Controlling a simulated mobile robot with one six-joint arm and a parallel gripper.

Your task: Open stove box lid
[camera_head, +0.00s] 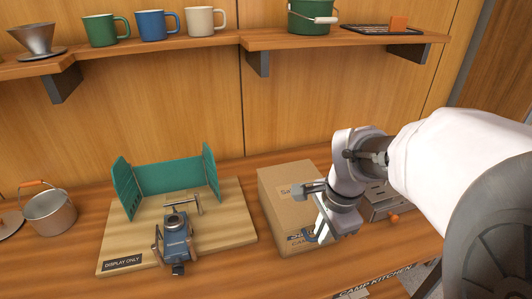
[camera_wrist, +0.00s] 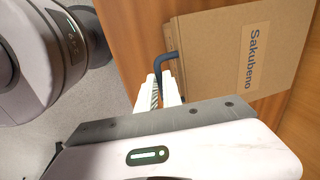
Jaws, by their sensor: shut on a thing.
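The stove box is a brown cardboard box (camera_head: 283,196) on the counter, its top lying flat and level as far as I can see. In the wrist view its cardboard face (camera_wrist: 235,50) carries a "Sakubeno" label. My gripper (camera_wrist: 168,88) is shut on a dark blue bent bar (camera_wrist: 167,60) beside the edge of the box. I cannot tell how the bar joins the lid. In the head view my gripper (camera_head: 324,232) is at the box's front right, and it hides part of the box top and front.
A wooden display board (camera_head: 225,222) with a small blue stove (camera_head: 177,240) and green windscreen (camera_head: 170,178) stands left of the box. A metal pot (camera_head: 50,212) is at far left. A grey metal item (camera_head: 382,200) is right. A shelf (camera_head: 180,43) with mugs runs above.

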